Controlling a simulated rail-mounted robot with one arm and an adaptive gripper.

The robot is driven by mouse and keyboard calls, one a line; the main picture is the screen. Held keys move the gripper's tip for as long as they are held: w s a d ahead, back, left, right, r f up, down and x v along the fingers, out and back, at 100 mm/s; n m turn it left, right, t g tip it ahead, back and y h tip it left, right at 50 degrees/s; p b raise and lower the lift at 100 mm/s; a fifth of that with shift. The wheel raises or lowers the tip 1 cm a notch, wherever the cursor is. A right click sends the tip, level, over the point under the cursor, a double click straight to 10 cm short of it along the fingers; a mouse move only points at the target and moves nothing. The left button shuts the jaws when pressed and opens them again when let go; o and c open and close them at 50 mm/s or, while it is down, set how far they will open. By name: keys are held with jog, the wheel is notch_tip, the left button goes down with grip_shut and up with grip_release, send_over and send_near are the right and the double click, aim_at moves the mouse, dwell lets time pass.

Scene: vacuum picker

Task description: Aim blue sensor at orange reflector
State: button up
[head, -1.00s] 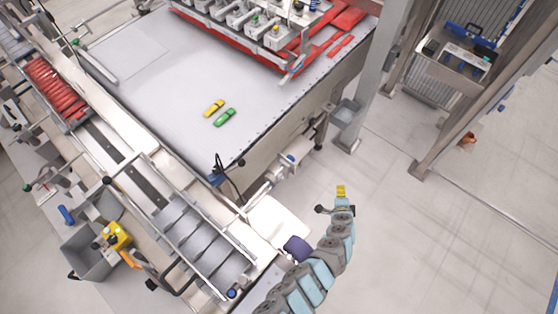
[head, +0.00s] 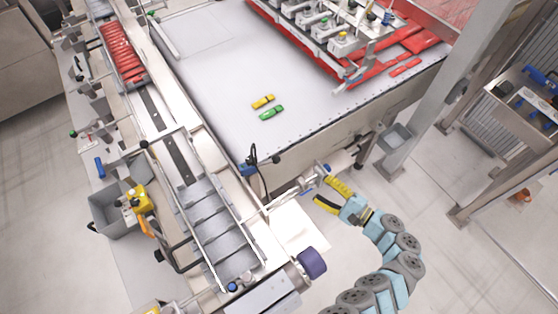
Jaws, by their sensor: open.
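A small blue part (head: 326,168), which looks like the sensor, sits on a metal bracket at the front edge of the white table. Another blue block (head: 247,169) with a black cable is at the table's near left corner; I cannot tell for certain which is the sensor. My gripper (head: 327,194), with yellow and black fingers, is open and empty. It is just below and right of the first blue part, apparently apart from it. I cannot make out an orange reflector clearly.
A conveyor with grey compartments (head: 215,230) runs at left. A purple roller end (head: 312,262) is near my arm. A metal post (head: 425,105) stands at right.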

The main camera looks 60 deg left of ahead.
aim_at(276, 159)
jog(key=shift+g, duration=0.4)
jog(key=x, duration=0.5)
jog(key=p+x, duration=0.1)
jog(key=x, duration=0.5)
jog(key=r+p+x, duration=0.1)
jog(key=x, duration=0.5)
jog(key=shift+s+a, duration=0.1)
jog(key=shift+s, duration=0.15)
grip_shut()
